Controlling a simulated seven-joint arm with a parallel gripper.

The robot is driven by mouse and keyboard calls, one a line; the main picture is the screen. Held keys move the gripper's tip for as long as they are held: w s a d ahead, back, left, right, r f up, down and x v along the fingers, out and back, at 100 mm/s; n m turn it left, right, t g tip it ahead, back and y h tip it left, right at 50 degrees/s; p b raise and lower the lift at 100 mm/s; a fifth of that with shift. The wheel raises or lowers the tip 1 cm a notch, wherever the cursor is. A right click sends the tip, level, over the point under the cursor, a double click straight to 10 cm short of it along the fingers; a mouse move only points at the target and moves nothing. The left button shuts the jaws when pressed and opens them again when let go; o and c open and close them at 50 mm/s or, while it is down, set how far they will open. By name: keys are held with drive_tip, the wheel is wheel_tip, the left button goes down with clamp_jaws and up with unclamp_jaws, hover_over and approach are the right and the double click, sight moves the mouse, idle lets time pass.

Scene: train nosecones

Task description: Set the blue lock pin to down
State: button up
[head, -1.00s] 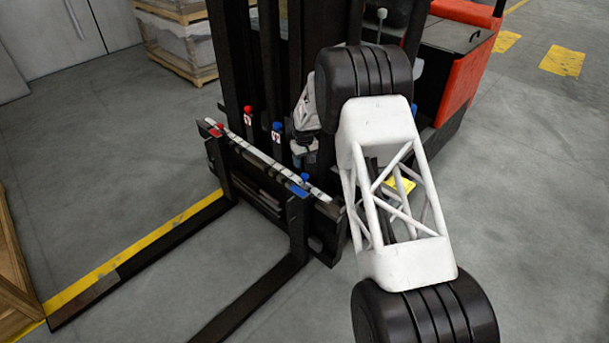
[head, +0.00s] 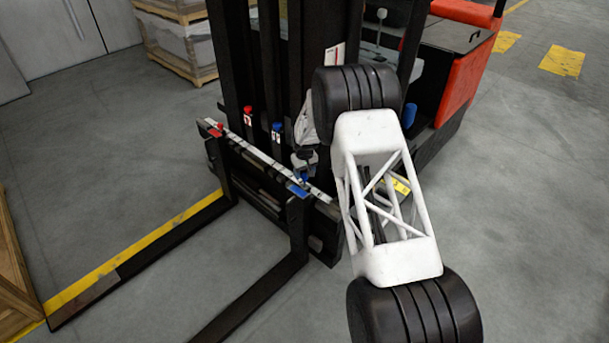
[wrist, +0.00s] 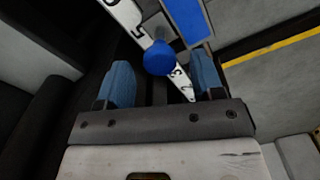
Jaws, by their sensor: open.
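The blue lock pin shows as a round blue knob (wrist: 159,58) in the wrist view, on the fork carriage beside a blue plate (wrist: 188,20) and a numbered white strip. In the head view the pin (head: 304,178) is small, near the right end of the carriage bar. My gripper (wrist: 164,76) is open, its two blue-padded fingers to either side of the knob in the picture. I see no contact with the knob. In the head view my gripper (head: 304,158) is just above the pin, partly hidden by my arm.
A red pin (head: 217,129) sits at the carriage's left end. Upright red-capped (head: 248,112) and blue-capped (head: 277,127) parts stand behind the bar. The dark mast (head: 284,60) rises close behind. Two forks (head: 150,258) extend forward over open floor.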

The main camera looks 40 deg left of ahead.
drive_tip(key=shift+f, duration=0.6)
clamp_jaws()
drive_tip(key=shift+f, duration=1.7)
unclamp_jaws()
drive_tip(key=shift+r, duration=3.9)
